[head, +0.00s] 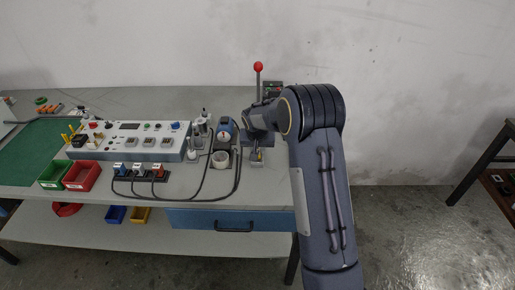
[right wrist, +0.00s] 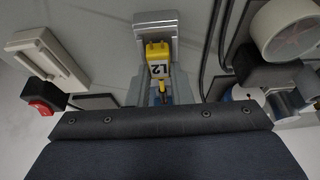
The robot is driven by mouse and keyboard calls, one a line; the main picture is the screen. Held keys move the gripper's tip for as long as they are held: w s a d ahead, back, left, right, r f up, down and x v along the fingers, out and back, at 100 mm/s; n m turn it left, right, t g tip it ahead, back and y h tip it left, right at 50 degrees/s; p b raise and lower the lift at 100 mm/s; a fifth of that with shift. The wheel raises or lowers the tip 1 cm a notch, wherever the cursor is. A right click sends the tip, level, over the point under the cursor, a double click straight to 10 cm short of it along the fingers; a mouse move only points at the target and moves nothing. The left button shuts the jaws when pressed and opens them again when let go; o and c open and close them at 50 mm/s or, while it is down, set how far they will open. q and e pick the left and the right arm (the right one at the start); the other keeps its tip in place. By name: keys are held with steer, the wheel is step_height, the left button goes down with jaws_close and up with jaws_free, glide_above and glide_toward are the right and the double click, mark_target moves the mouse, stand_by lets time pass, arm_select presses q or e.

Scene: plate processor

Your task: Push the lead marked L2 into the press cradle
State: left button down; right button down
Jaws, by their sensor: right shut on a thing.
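The yellow lead marked L2 (right wrist: 158,52) shows in the right wrist view, its white label facing the camera. A grey metal block (right wrist: 152,20), which looks like the press cradle, is right at its far end; how deep the lead sits in it I cannot tell. A bit of yellow also shows below my wrist in the head view (head: 257,155). My right gripper (right wrist: 160,96) is shut on the lead at its near end; its fingers are mostly hidden behind the dark gripper body. In the head view my right arm hides part of the press. My left gripper is not in view.
A red-knobbed lever (head: 258,67) stands behind my right wrist. A control box (head: 130,141), a red bin (head: 82,176) and a green bin (head: 54,174) stand further left. The bench's front right is clear.

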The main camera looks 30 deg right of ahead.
steer(key=shift+f, duration=0.1)
steer(key=c, duration=1.2)
jaws_free()
steer(key=shift+c, duration=0.2)
steer(key=s+a+r+y, duration=0.3)
steer(key=s+a+r, duration=0.1)
steer(key=s+r, duration=0.85)
steer(key=s+a+n+y, duration=0.1)
steer(key=s+a, duration=0.3)
steer(key=s, duration=0.4)
steer(key=s+a+n+t+y, duration=0.1)
steer(key=s+a, duration=0.3)
steer(key=s, duration=0.4)
steer(key=s+a+r+n+y, duration=0.1)
steer(key=s+a, duration=0.3)
steer(key=s, duration=0.4)
steer(key=shift+s+a+n+t+b, duration=0.3)
steer(key=shift+s+n+b, duration=0.15)
steer(key=shift+n, duration=0.45)
